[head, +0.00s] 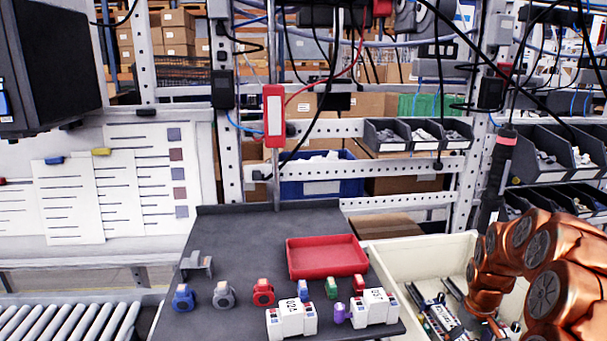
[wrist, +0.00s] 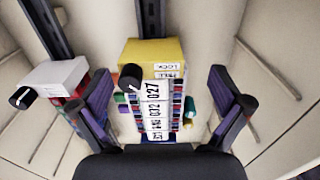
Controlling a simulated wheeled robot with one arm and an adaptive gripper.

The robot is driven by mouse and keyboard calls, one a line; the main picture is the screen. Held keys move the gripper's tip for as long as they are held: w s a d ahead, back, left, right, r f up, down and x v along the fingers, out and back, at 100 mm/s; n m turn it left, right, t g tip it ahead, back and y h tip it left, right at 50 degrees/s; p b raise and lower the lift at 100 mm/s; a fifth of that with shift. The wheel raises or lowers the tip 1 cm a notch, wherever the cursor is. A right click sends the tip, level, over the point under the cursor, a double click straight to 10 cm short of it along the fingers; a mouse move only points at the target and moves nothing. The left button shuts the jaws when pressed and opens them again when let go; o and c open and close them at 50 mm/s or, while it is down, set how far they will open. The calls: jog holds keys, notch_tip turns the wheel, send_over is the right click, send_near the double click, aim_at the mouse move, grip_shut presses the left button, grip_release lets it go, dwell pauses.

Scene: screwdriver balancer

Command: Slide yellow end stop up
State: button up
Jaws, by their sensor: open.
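The yellow end stop (wrist: 153,52) sits at the upper middle of the wrist view, on a dark rail inside the bin. It has a black knob (wrist: 131,77) at its lower left and "LOCK" and "FREE" labels. Just below it is a row of white numbered modules (wrist: 157,108) with coloured sides. My gripper (wrist: 159,88) is open, with one purple-padded finger on each side of the yellow end stop and modules. Gaps show between the fingers and the yellow block. In the head view my arm reaches down at the right, and the yellow end stop cannot be made out.
A white end stop (wrist: 55,77) with a black knob stands on a second rail, close beside the left finger. Cream bin walls (wrist: 275,50) surround the gripper. A dark table (head: 240,240) with a red tray (head: 326,271) and small parts lies left of the bin.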

jog(key=shift+r, duration=0.15)
notch_tip(320, 180, up, 11)
jog(key=p, duration=0.1)
jog(key=shift+s+r, duration=0.2)
jog(key=shift+s, duration=0.2)
dwell(0.4)
